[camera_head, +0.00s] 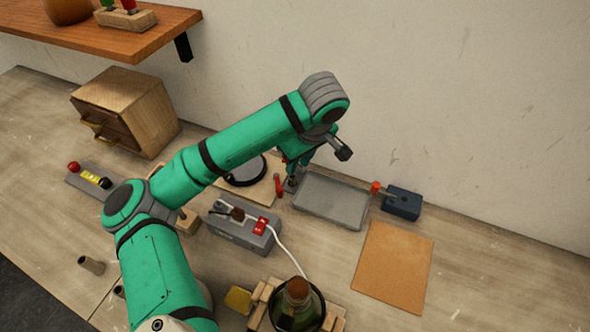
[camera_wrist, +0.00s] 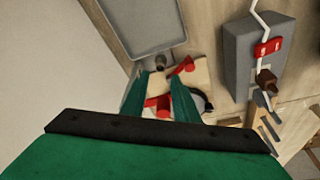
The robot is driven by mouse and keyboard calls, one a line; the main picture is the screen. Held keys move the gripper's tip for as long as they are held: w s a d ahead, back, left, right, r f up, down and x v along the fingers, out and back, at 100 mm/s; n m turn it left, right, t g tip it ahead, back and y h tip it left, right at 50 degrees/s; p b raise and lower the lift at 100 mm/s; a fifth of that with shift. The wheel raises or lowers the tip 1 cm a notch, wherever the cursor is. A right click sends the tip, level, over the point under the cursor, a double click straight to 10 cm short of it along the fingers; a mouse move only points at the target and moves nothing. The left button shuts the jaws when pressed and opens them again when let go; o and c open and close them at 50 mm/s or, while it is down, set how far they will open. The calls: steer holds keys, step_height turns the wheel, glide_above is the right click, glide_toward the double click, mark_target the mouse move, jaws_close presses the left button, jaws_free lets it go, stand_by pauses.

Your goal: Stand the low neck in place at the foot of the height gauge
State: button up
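The height gauge appears to be the light wooden board (camera_head: 262,190) with upright red parts, beside the grey tray; its board also shows in the wrist view (camera_wrist: 203,76). My gripper (camera_head: 292,178) is low over the board's tray-side edge. In the wrist view my green fingers (camera_wrist: 166,80) stand apart, with a red part of the gauge showing between them. A short grey-brown tube (camera_wrist: 160,62), likely the low neck, shows just beyond the fingertips near the tray corner. I see no clear grip on it; its foot is partly hidden. Two other tubes (camera_head: 91,265) stand at the left front.
The grey tray (camera_head: 331,200) lies right of my gripper. A grey box with a white cable and red clip (camera_head: 243,228) stands in front. A green bottle (camera_head: 297,305) is at the front. A dark blue block (camera_head: 402,203) and a brown mat (camera_head: 394,266) lie right.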

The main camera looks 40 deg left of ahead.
steer(key=v, duration=0.4)
steer(key=shift+r, duration=0.2)
stand_by(0.5)
